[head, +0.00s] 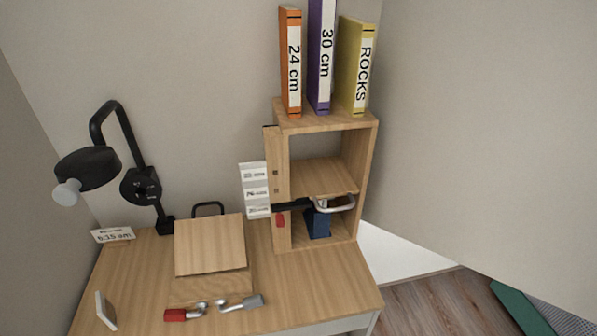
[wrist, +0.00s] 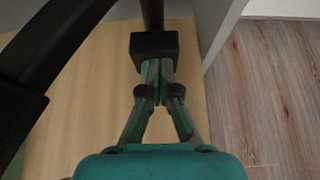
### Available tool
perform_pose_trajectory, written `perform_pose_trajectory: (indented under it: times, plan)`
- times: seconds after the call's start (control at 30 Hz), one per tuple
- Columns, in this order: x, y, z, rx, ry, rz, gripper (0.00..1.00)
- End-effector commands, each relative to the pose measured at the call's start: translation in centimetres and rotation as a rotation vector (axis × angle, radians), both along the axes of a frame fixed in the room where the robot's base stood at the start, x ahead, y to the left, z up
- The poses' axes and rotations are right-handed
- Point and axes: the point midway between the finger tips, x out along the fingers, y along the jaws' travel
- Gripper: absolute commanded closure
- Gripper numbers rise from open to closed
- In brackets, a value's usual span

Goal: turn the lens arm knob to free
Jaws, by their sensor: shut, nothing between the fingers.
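In the head view a black jointed arm (head: 130,138) rises from a foot (head: 165,226) at the desk's back left. It carries a dark head (head: 88,168) with a pale round end (head: 67,192). A round black disc (head: 140,187) sits on its lower stem and looks like the knob; its setting is too small to read. In the wrist view my gripper (wrist: 158,74) is shut and empty, its tips beside a black block (wrist: 153,46) on a dark post. Contact is not clear. I cannot tell which part the block is. My gripper is not seen in the head view.
A thick black bar (wrist: 45,45) is close on the left in the wrist view. A wooden box (head: 210,243) and red and grey metal pieces (head: 176,314) lie on the desk. A shelf (head: 325,122) with binders stands right. The desk's front right is clear.

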Motion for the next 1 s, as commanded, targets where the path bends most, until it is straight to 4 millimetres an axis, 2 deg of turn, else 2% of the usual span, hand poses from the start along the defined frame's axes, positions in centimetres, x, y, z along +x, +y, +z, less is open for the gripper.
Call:
perform_pose_trajectory:
  times: [0.6, 1.0]
  plan:
    - [-0.3, 1.5, -0.1, 0.000, 0.000, 0.001, 1.00]
    - [-0.4, 1.9, -0.2, 0.000, 0.001, 0.001, 1.00]
